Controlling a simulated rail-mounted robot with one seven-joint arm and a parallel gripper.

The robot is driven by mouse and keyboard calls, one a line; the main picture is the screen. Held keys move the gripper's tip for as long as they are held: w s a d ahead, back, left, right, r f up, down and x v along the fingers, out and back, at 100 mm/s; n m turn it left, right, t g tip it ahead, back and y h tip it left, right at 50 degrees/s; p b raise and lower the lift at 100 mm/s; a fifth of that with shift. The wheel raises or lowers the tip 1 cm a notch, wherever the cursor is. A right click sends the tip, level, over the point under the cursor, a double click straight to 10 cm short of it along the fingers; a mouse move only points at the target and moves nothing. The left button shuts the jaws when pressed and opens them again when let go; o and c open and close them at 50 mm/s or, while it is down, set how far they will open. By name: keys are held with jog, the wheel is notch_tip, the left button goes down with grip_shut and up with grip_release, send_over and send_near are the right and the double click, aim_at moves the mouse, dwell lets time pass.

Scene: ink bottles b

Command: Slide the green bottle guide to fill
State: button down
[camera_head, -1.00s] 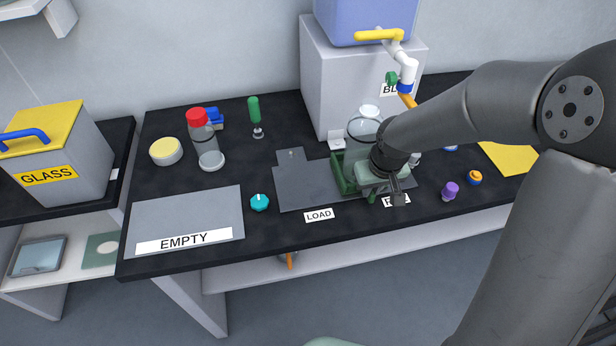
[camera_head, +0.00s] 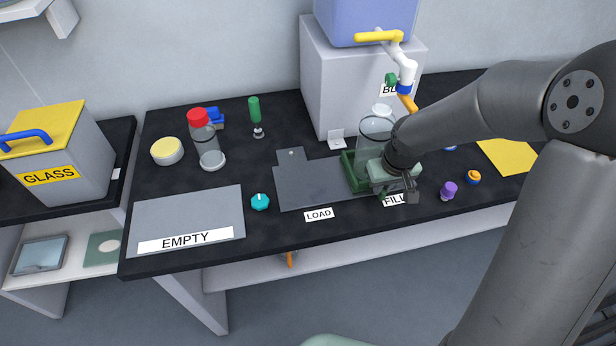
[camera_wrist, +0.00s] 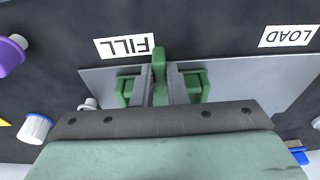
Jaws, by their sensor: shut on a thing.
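The green bottle guide (camera_head: 349,172) stands on the grey slide plate (camera_head: 305,187), toward its right end behind the FILL label (camera_head: 393,199). A clear bottle (camera_head: 374,140) with a white top stands in the guide, below the spout. My gripper (camera_head: 384,188) is at the front of the guide and hides part of it. In the wrist view the two fingers of my gripper (camera_wrist: 160,75) are shut on the guide's upright green handle (camera_wrist: 160,62). The guide's green sides (camera_wrist: 126,88) show on both sides of the fingers.
The LOAD label (camera_head: 319,214) lies left of FILL. A purple-capped bottle (camera_head: 449,190) and an orange-and-blue piece (camera_head: 473,177) stand to the right. The plate's left part is clear.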

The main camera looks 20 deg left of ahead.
jog(key=shift+w+d, duration=0.1)
jog(key=shift+d, duration=0.05)
jog(key=shift+w+d+p, duration=0.3)
jog(key=shift+w+d, duration=0.15)
jog(key=shift+d, duration=0.4)
jog(key=shift+w+d+p, duration=0.3)
jog(key=shift+w+d, duration=0.1)
jog(key=shift+d, duration=0.4)
jog(key=c, duration=1.2)
grip_release()
jog(key=shift+c, duration=0.2)
notch_tip(320, 180, up, 6)
jog(key=p, duration=0.4)
